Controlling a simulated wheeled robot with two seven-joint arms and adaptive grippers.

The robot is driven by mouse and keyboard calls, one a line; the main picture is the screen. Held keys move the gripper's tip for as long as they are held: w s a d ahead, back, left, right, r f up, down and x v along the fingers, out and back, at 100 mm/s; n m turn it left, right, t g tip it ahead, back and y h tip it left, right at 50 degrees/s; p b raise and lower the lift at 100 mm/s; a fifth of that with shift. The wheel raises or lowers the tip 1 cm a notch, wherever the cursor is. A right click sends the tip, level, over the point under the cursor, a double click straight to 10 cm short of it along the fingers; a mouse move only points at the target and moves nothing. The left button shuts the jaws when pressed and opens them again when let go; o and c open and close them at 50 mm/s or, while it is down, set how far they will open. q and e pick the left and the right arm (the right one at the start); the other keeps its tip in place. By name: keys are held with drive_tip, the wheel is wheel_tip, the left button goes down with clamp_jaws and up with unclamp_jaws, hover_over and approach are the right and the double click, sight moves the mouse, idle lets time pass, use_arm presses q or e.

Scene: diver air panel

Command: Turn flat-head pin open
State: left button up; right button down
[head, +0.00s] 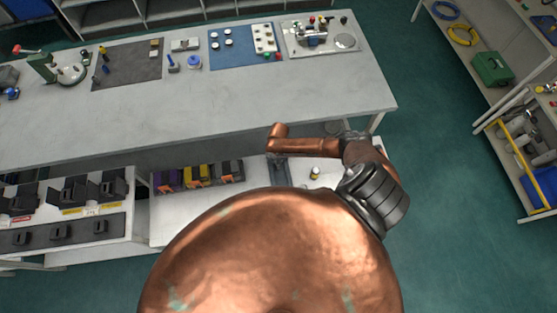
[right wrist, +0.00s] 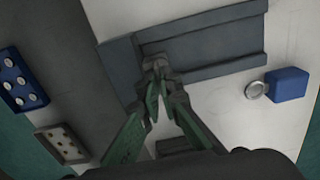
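I cannot make out a flat-head pin in either view. In the right wrist view, my right gripper (right wrist: 157,70) has green fingers whose tips come together in front of a dark grey stepped block (right wrist: 215,45). The tips overlap the block in this view; I cannot tell whether they touch it. Nothing clear shows between them. In the head view, my right arm reaches over the gap between the bench and the low white shelf, and the gripper is mostly hidden or too small to read. My left gripper is out of view.
The long grey bench (head: 130,115) carries a blue panel (head: 243,58) and a metal tray (head: 345,41). Its front half is clear. A blue block (right wrist: 288,84) shows right of my gripper.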

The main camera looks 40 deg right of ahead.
drive_tip(key=shift+s+f, duration=0.2)
drive_tip(key=shift+s, duration=0.05)
drive_tip(key=c, duration=2.2)
unclamp_jaws()
drive_tip(key=shift+w, duration=0.15)
drive_tip(key=shift+o, duration=0.2)
drive_tip(key=shift+r, duration=0.1)
drive_tip(key=shift+w, duration=0.1)
drive_tip(key=shift+r, duration=0.15)
wheel_tip(320, 180, up, 12)
